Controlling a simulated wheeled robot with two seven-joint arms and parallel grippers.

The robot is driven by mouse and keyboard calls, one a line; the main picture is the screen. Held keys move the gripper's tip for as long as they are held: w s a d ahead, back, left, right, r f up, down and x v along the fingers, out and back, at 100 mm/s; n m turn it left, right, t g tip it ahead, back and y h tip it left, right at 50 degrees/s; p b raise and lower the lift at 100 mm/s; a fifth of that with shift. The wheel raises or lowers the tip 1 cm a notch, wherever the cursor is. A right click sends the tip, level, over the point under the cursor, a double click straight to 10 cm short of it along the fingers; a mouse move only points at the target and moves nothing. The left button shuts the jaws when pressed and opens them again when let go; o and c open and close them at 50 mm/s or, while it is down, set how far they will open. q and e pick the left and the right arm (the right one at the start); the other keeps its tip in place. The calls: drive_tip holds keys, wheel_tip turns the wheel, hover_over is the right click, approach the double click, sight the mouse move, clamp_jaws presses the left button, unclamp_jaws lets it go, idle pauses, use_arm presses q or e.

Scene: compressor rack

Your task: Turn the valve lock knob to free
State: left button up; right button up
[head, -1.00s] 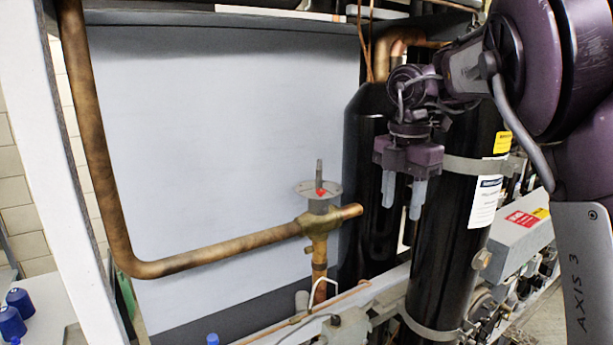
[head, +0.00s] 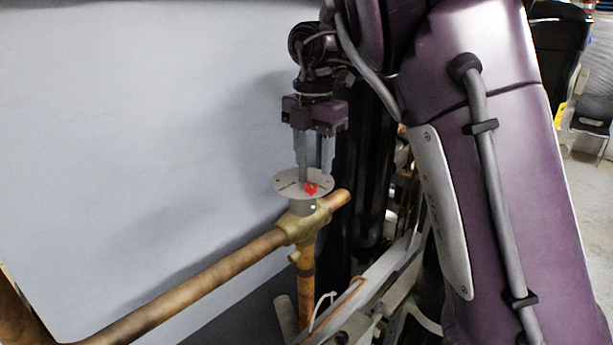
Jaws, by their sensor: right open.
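The valve lock knob is a grey upright stem on a round grey plate (head: 287,184) with a red mark (head: 311,188). It sits on top of a brass valve body (head: 301,226) on the copper pipe, a little below the middle of the head view. My right gripper (head: 314,170) points down directly over the plate. Its two pale fingers are open, and the stem shows between or just behind them; I cannot tell if they touch it. The upper stem is partly hidden by the fingers. My left gripper is not in view.
A copper pipe (head: 190,286) runs from the valve to the lower left. A pale panel (head: 130,110) stands behind. Black cylinders (head: 361,190) stand close on the right, partly behind my right arm. A grey rail (head: 385,265) lies to the lower right.

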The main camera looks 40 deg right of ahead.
sight(311, 185)
drive_tip(key=f, duration=0.4)
drive_tip(key=shift+w+f, duration=0.1)
drive_tip(key=shift+w, duration=0.15)
drive_tip(key=shift+w+f+p, duration=0.2)
drive_tip(key=shift+f+p, duration=0.1)
drive_tip(key=shift+f, duration=0.35)
drive_tip(key=shift+s, duration=0.15)
drive_tip(key=c, duration=0.5)
drive_tip(key=shift+c, duration=1.1)
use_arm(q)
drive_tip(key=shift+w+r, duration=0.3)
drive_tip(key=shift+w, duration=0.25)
use_arm(e)
clamp_jaws()
